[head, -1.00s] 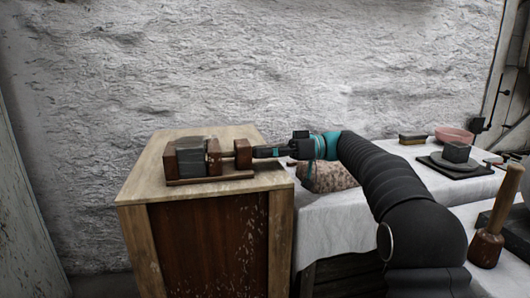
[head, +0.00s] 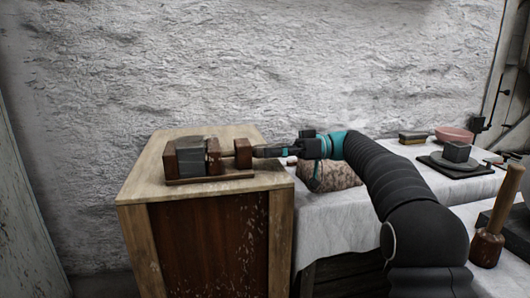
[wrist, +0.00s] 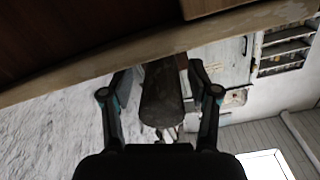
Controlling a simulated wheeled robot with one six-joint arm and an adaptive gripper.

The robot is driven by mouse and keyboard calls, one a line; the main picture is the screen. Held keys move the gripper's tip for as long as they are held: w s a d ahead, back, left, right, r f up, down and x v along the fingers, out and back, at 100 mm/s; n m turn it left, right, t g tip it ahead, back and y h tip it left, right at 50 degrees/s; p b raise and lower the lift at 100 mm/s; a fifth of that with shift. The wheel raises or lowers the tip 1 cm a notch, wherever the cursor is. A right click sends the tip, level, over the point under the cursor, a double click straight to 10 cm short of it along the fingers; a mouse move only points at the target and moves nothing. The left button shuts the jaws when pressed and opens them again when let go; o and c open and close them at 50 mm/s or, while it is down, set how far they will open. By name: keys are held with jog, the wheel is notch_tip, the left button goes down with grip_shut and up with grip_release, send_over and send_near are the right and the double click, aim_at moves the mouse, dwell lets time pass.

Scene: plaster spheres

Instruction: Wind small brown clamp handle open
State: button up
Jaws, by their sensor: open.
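The small brown clamp (head: 210,177) lies on top of a wooden cabinet in the head view. A dark grey block (head: 191,157) sits between its brown wooden jaws. A brown end block (head: 243,152) stands at the clamp's right. My gripper (head: 262,152) reaches in from the right, at that end block; its fingers hide the handle there. In the wrist view the brown, rounded clamp handle (wrist: 161,98) points toward the camera between the two fingers of my gripper (wrist: 158,72). The fingers are apart, one on each side, with visible gaps to the handle.
The wooden cabinet top (head: 150,180) has free room around the clamp. Right of it, a cloth-covered table (head: 330,212) holds a speckled stone lump (head: 335,177) under my arm. A pink bowl (head: 454,134) and a wooden mallet (head: 488,240) are farther right.

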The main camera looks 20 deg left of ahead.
jog(key=v, duration=1)
jog(key=shift+d, duration=0.15)
jog(key=shift+w, duration=0.1)
